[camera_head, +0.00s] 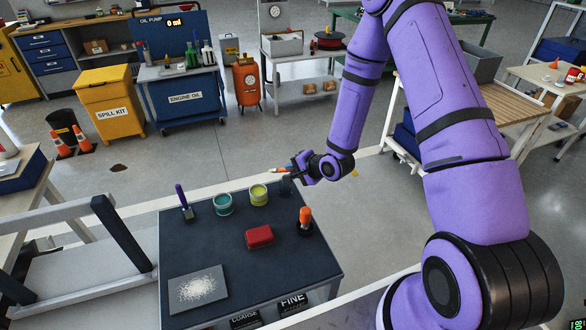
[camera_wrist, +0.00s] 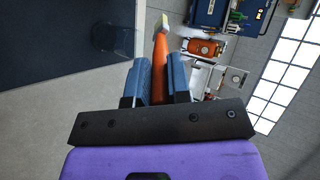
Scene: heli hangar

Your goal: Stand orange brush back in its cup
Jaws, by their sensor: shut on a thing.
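My gripper (camera_head: 290,169) is shut on an orange brush, whose orange handle (camera_wrist: 160,65) lies between the two blue fingers in the wrist view. The brush's pale tip (camera_wrist: 165,22) points away from the palm. In the head view the pale tip (camera_head: 272,169) points left, and the brush lies nearly level above the far right corner of the dark table (camera_head: 215,245). A dark cup (camera_head: 285,187) stands just below my gripper, partly hidden; it seems to show at the table edge in the wrist view (camera_wrist: 112,38). I see no brush in it.
On the table are a purple-handled item (camera_head: 181,195) in a dark holder, a teal pot (camera_head: 223,204), a yellow pot (camera_head: 259,195), a red block (camera_head: 260,236), an upright orange-topped item (camera_head: 305,215) and a grey plate (camera_head: 180,303) with white grains.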

